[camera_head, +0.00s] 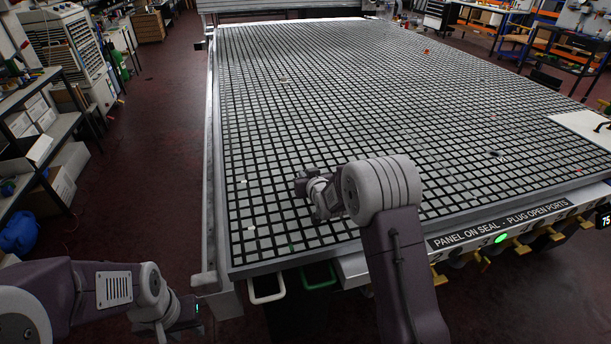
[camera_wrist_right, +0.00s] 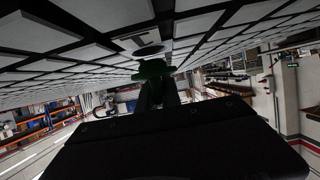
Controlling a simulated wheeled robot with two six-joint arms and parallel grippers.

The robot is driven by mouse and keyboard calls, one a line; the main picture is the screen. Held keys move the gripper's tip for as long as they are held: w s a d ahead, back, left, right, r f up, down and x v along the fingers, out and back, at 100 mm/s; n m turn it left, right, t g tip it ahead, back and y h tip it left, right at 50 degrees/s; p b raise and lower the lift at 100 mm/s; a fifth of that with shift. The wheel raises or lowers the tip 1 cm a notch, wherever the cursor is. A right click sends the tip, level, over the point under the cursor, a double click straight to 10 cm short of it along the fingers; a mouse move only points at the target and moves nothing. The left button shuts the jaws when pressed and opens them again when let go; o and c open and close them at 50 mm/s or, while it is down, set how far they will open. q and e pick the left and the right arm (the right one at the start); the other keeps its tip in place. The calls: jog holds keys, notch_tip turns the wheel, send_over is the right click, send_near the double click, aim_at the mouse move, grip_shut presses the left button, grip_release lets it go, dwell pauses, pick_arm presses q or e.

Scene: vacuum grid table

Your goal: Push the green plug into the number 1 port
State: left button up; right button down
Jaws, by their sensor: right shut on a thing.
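The green plug (camera_wrist_right: 152,70) is between the fingertips of my right gripper (camera_wrist_right: 156,88), which is shut on it. In the right wrist view, a dark round port (camera_wrist_right: 149,51) lies just beyond the plug, beside a small pale label (camera_wrist_right: 131,41) whose number I cannot read. I cannot tell whether plug and port touch. In the head view my right gripper (camera_head: 322,214) is low over the near part of the grid table (camera_head: 330,110); the plug is hidden there. My left gripper (camera_head: 178,322) is off the table at bottom left; its fingers are unclear.
A small green mark (camera_head: 290,247) shows near the table's front edge. A white handle (camera_head: 267,290) and a green handle (camera_head: 318,277) hang below that edge. Small white pieces (camera_head: 252,228) lie at the left side.

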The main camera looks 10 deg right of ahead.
jog(key=shift+f+b, duration=0.4)
jog(key=shift+b, duration=0.1)
dwell(0.7)
jog(key=shift+f, duration=0.25)
jog(key=shift+s+f+b, duration=0.1)
jog(key=shift+b, duration=0.2)
